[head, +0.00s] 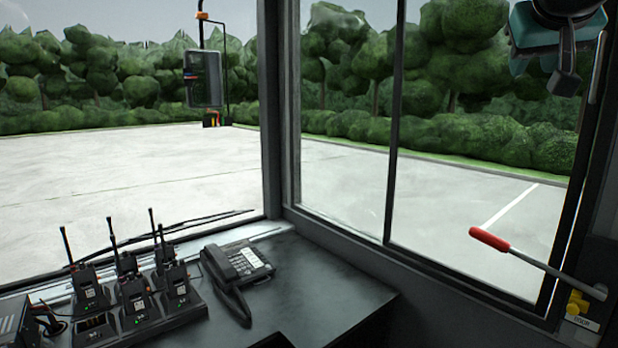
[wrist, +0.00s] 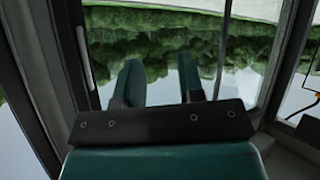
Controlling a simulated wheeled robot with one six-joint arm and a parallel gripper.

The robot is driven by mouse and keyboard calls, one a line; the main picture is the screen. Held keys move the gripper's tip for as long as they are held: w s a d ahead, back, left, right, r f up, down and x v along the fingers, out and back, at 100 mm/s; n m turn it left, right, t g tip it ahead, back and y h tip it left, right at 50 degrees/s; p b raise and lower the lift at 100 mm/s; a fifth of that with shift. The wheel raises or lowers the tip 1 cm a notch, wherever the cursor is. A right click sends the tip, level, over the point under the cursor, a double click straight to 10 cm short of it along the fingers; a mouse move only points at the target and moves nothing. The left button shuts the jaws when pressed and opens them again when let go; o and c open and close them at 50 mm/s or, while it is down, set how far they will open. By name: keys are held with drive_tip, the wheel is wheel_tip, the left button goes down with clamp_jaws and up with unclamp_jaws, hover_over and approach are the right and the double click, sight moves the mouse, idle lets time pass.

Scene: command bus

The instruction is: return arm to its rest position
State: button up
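My gripper (wrist: 160,65) shows in the wrist view with its two teal fingers apart and nothing between them. Behind the fingers there, trees and paved ground appear upside down through the glass. In the head view, a teal and dark part of my arm hangs at the top right corner, high in front of the window. It touches nothing that I can see. The fingertips cannot be made out in the head view.
A red-handled lever (head: 491,239) juts out at the right above a yellow part (head: 577,304). A black desk phone (head: 238,263) and several radios in a charger (head: 150,322) stand on the dark counter (head: 335,292). Window posts (head: 281,100) stand mid-view. A mirror (head: 203,78) hangs outside.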

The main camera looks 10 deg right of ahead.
drive_tip(key=s+a+f+n+g+y, duration=0.2)
drive_tip(key=a+f+n+g+y, duration=0.4)
drive_tip(key=a+f, duration=1.35)
drive_tip(key=s+a+f+n+g+y, duration=0.2)
drive_tip(key=s+a+f+n, duration=0.1)
drive_tip(key=s+f, duration=0.3)
drive_tip(key=s+a+f+n+g+y, duration=0.1)
drive_tip(key=s+a+f, duration=0.4)
drive_tip(key=s, duration=0.5)
drive_tip(key=shift+a+f+n+g+y, duration=0.3)
drive_tip(key=shift+f+n+g+y, duration=0.1)
drive_tip(key=shift+f+n+y, duration=0.45)
